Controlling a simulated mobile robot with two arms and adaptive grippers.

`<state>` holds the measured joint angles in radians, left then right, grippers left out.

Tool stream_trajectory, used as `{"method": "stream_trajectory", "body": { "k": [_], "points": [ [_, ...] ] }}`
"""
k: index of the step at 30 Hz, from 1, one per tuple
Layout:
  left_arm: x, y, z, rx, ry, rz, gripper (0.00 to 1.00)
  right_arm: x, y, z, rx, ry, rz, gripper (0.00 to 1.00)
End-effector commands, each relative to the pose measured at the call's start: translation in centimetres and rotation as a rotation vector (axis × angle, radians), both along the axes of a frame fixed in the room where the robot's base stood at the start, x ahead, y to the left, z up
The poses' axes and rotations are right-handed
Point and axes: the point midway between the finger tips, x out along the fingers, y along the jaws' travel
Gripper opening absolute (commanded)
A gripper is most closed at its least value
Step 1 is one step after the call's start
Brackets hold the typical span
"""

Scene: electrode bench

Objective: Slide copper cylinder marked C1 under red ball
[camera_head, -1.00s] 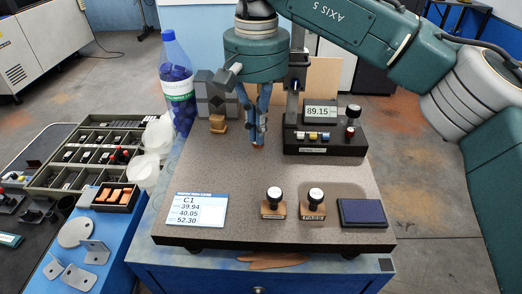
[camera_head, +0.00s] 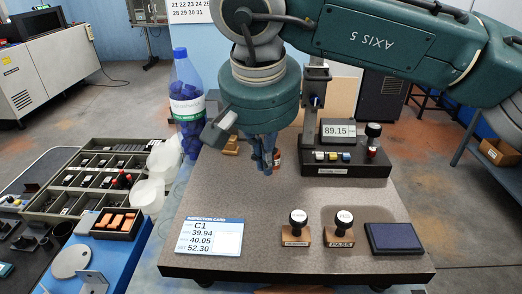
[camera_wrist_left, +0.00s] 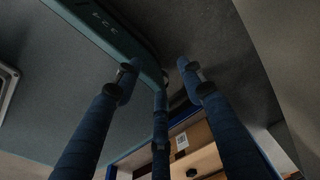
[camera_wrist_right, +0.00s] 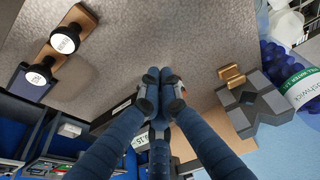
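My right gripper (camera_head: 266,165) points down just above the speckled plate, near its back middle. Its fingers are drawn close together, and the right wrist view (camera_wrist_right: 160,85) shows no clear object between them. A small copper-coloured piece with a pale patch, likely the cylinder (camera_head: 278,156), shows just right of and behind the fingertips; they hide most of it, and I cannot tell whether they touch it. The red ball cannot be made out; my arm covers that area by the gauge post (camera_head: 315,90). My left gripper (camera_wrist_left: 160,75) has spread fingers and appears empty, outside the head view.
The gauge box (camera_head: 345,160) reads 89.15 at the plate's back right. A C1 card (camera_head: 209,237), two stamps (camera_head: 296,228) (camera_head: 339,229) and an ink pad (camera_head: 394,238) lie in front. A bottle (camera_head: 187,105) stands back left. The middle plate (camera_head: 270,200) is clear.

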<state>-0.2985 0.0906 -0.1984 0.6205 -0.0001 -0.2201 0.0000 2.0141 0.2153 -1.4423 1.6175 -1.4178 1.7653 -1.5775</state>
Motion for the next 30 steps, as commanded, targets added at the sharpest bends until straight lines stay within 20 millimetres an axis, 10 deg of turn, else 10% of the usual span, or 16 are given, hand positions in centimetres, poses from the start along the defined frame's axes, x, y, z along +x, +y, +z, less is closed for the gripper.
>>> {"method": "stream_trajectory", "body": {
  "k": [8,30],
  "points": [
    [-0.2,-1.8,1.0,-0.021,0.003,0.002,0.40,1.6,-0.2,-5.7,-0.001,0.005,0.003,0.00],
    [-0.3,-0.8,2.6,-0.010,0.003,0.002,0.40,5.8,-0.8,-5.8,0.001,0.001,0.002,0.00]
  ]
}}
